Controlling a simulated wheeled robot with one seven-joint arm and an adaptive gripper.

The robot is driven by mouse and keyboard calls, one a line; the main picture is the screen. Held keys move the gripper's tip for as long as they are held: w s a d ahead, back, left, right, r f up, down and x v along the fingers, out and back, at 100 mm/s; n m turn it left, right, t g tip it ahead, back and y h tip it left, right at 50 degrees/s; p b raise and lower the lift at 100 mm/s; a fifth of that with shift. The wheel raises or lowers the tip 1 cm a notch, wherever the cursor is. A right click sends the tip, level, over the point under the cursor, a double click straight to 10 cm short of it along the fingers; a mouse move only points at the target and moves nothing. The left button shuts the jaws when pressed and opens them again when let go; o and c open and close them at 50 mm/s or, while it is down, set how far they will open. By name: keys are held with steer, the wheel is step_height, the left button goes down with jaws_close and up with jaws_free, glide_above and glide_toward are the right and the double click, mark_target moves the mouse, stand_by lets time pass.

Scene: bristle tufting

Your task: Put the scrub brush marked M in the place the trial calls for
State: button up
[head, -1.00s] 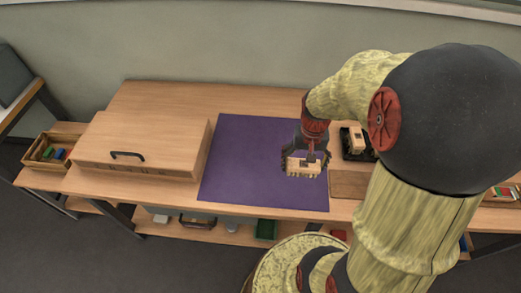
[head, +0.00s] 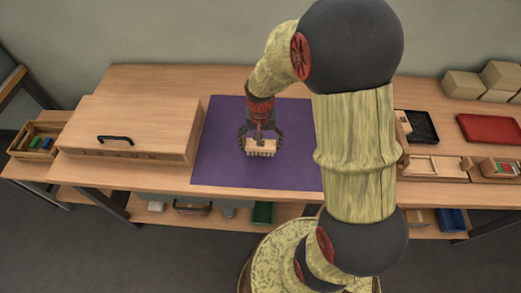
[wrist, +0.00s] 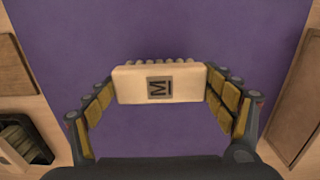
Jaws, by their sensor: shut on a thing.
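The scrub brush marked M (wrist: 158,83) is a pale wooden block with a grey plate bearing a sideways M and bristle tufts along one edge. In the head view the brush (head: 261,147) has its bristles pointing down. My gripper (head: 261,143) is shut on it, with a finger at each end of the block; the gripper (wrist: 160,90) also shows so in the wrist view. The brush is over the purple mat (head: 217,150). I cannot tell whether its bristles touch the mat.
A wooden box with a black handle (head: 115,138) stands left of the mat. A black tray (head: 422,126), a red tray (head: 492,129) and pale boxes (head: 462,84) are at the right. A crate of coloured blocks (head: 32,139) is at far left. My arm hides the table right of the mat.

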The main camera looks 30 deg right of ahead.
mark_target(260, 150)
steer(key=shift+f+b, duration=0.65)
steer(key=shift+f, duration=0.95)
steer(key=shift+f, duration=0.15)
steer(key=o, duration=1.3)
